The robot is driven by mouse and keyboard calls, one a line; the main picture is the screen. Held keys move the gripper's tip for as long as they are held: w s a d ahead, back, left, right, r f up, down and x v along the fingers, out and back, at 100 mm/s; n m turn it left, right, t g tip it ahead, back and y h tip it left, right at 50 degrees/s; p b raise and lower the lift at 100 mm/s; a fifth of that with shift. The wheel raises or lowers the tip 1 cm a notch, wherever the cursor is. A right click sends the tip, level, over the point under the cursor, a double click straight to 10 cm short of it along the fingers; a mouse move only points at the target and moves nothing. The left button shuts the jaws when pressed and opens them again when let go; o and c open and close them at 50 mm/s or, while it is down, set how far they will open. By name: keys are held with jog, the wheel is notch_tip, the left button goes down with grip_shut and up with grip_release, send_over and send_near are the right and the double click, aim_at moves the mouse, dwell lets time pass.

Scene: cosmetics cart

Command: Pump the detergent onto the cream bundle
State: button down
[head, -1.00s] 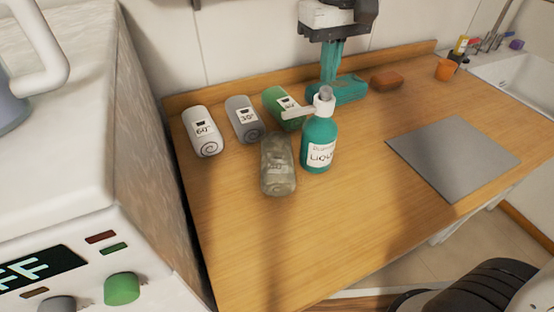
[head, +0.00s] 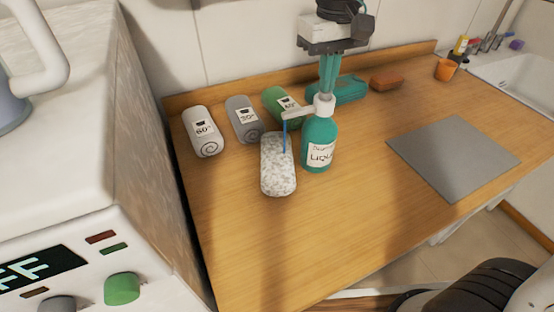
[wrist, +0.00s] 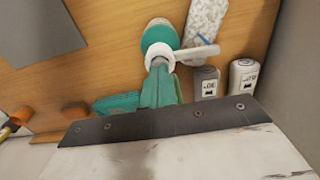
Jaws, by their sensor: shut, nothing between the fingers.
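The teal detergent bottle (head: 319,144) with a white pump head stands upright on the wooden counter; it also shows in the wrist view (wrist: 160,32). My gripper (head: 326,92) is shut, fingers pointing down, with its tips on top of the pump head. In the wrist view its teal fingers (wrist: 158,68) meet over the white pump. The nozzle points left over the bundle. A thin blue stream (head: 285,135) runs from the nozzle down to the cream bundle (head: 278,170). This bundle is covered in white, speckled texture, and its label is hidden. It also shows in the wrist view (wrist: 207,18).
Behind stand a white bundle (head: 203,140), a grey bundle (head: 242,130) and a green bundle (head: 275,102). A teal object (head: 350,90), a brown block (head: 386,82) and an orange cup (head: 446,69) lie farther back. A grey plate (head: 452,155) is at right; the front counter is clear.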

jog(key=shift+f, duration=0.45)
jog(key=shift+r, duration=1.45)
jog(key=shift+f, duration=0.1)
